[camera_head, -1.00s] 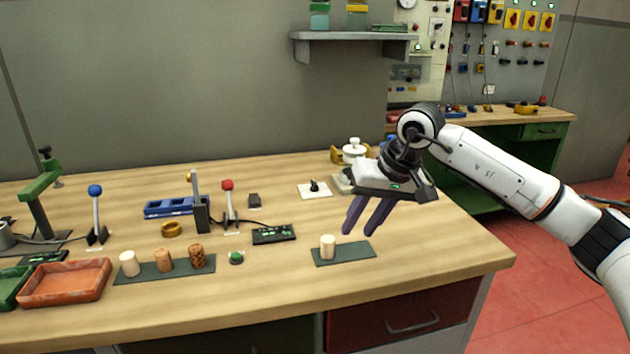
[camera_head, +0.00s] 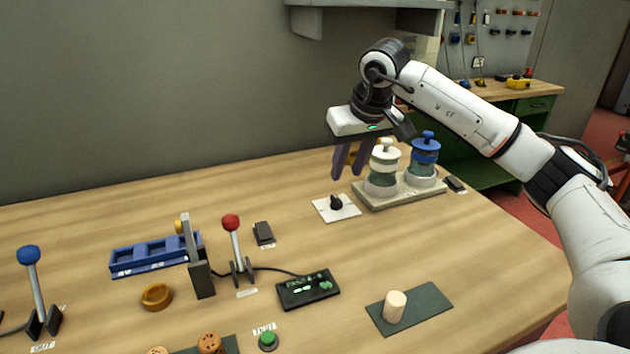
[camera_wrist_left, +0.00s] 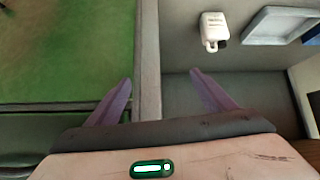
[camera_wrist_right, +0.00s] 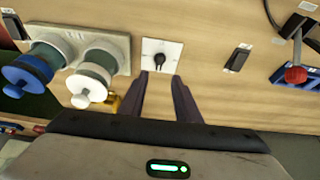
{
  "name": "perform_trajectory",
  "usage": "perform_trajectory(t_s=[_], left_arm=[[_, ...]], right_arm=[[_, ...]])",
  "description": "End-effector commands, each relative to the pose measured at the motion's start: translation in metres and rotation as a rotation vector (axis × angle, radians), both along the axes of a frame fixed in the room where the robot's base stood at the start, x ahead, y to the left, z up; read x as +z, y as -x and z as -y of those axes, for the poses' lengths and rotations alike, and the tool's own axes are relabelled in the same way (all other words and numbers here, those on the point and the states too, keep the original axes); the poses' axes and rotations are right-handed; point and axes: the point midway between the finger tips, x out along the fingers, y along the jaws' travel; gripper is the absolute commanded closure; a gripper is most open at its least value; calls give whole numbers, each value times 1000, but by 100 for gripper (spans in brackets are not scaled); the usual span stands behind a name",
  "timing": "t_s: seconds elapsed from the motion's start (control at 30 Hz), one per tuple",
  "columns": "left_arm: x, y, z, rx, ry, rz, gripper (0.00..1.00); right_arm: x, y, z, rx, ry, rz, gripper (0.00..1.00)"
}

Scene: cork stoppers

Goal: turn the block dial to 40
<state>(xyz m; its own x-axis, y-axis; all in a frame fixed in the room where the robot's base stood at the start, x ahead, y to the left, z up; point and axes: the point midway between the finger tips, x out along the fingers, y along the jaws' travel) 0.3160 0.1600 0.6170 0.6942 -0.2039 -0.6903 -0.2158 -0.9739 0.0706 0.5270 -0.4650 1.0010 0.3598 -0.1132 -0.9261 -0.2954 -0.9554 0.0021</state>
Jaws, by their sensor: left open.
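A small black dial (camera_head: 336,203) sits on a white square plate (camera_head: 350,211) at the back of the bench. The dial also shows in the right wrist view (camera_wrist_right: 159,59), straight ahead of the fingers. Its scale is too small to read. My right gripper (camera_head: 347,175) is open and empty, its purple fingers pointing down above and slightly behind the dial, apart from it. My left gripper (camera_wrist_left: 160,78) shows only in its own wrist view, open and empty, away from the dial.
Beside the dial stands a pale base (camera_head: 400,197) with a white-topped pot (camera_head: 383,167) and a blue-topped pot (camera_head: 424,158). A red-knobbed lever (camera_head: 232,235), blue tray (camera_head: 150,262) and lit display box (camera_head: 308,289) lie left and in front. A cork stopper (camera_head: 395,307) stands on a dark mat.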

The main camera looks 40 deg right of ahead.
Motion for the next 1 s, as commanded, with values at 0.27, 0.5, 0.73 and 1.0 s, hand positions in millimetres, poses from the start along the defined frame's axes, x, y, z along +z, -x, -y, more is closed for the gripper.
perform_trajectory(t_s=[0.27, 0.5, 0.73, 1.0], left_arm=[[-12, 16, 0, 0, -1, -36, 24], [-13, 18, 2, -4, -1, -40, 24], [-12, 16, 2, -5, 0, -36, 24], [-8, 9, 2, -4, 1, -20, 24]], right_arm=[[-29, -9, 3, -1, -1, -5, 70], [-70, -26, 8, 0, -1, -4, 70], [-92, -35, 11, -1, -1, -2, 70], [-96, -37, 12, 0, 0, 0, 70]])
